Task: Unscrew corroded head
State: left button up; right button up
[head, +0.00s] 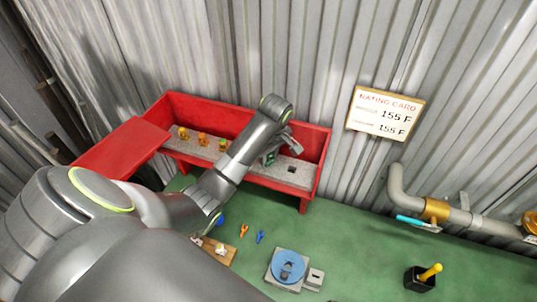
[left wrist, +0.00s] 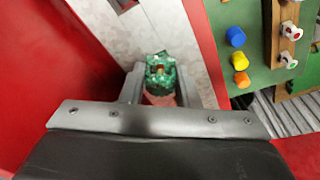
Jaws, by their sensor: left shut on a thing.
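The corroded head, green and crusty with an orange-brown centre, shows in the left wrist view (left wrist: 160,72) between my left fingertips. My left gripper (left wrist: 158,88) is shut on it, above the pale floor of a red box. In the head view my left arm reaches over the red box (head: 310,180), and the green head (head: 269,159) shows just under the gripper (head: 280,148). I cannot tell whether the head is still seated or free, as the gripper hides its base. My right gripper is not in view.
Several yellow-orange heads (head: 202,139) stand in the box, left of my gripper. A dark square socket (head: 291,169) lies to its right. A wooden block (head: 217,251), a blue disc on a plate (head: 289,266) and a black holder (head: 420,278) stand on the green bench. A pipe (head: 400,190) runs right.

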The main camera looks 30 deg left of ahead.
pick_arm(q)
jog(key=n, duration=0.5)
jog(key=shift+r+n+g, duration=0.1)
jog(key=shift+n+g, duration=0.3)
jog(key=o, duration=1.1)
jog(key=shift+c, duration=0.2)
jog(key=m, duration=0.4)
jog(key=shift+t, duration=0.3)
jog(key=m, duration=0.4)
jog(key=shift+m+t, duration=0.3)
jog(key=shift+m, duration=0.1)
jog(key=m, duration=0.4)
jog(key=shift+h, duration=0.4)
jog(key=m, duration=0.4)
jog(key=shift+m+t+h, duration=0.3)
jog(key=shift+t, duration=0.1)
